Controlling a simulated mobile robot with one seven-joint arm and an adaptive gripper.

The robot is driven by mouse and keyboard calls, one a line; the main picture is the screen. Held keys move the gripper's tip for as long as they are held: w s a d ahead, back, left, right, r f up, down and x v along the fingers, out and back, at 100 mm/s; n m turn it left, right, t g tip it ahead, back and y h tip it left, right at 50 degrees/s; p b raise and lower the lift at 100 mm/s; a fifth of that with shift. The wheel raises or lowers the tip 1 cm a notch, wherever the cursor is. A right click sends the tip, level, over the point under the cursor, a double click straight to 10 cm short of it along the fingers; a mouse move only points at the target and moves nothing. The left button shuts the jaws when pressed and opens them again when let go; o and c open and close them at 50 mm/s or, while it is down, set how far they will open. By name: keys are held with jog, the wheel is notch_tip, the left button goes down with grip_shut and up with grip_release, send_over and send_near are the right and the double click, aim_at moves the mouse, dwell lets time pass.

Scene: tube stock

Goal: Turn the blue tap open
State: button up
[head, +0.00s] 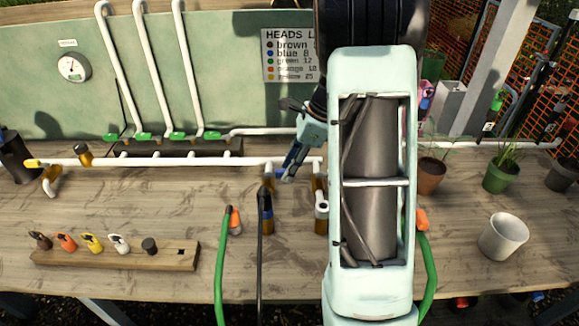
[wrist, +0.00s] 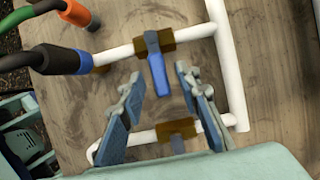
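The blue tap is a brass body (wrist: 168,40) on a white branch pipe, with a blue lever (wrist: 157,70) lying across the pipe in the wrist view. In the head view its brass body (head: 268,182) shows above a black hose, and its lever is hard to make out. My gripper (wrist: 159,82) is open and empty. The lever's free end lies in the gap between its two fingertips, touching neither as far as I can see. In the head view my gripper (head: 295,160) is partly hidden by my arm.
A second brass tap (wrist: 177,130) with a grey lever sits on the neighbouring branch, below my fingers. The black hose (wrist: 50,60) and an orange-ended hose (wrist: 75,12) are at upper left. A wooden rack (head: 120,257) stands at front left, a white cup (head: 503,236) at right.

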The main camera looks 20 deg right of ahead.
grip_shut()
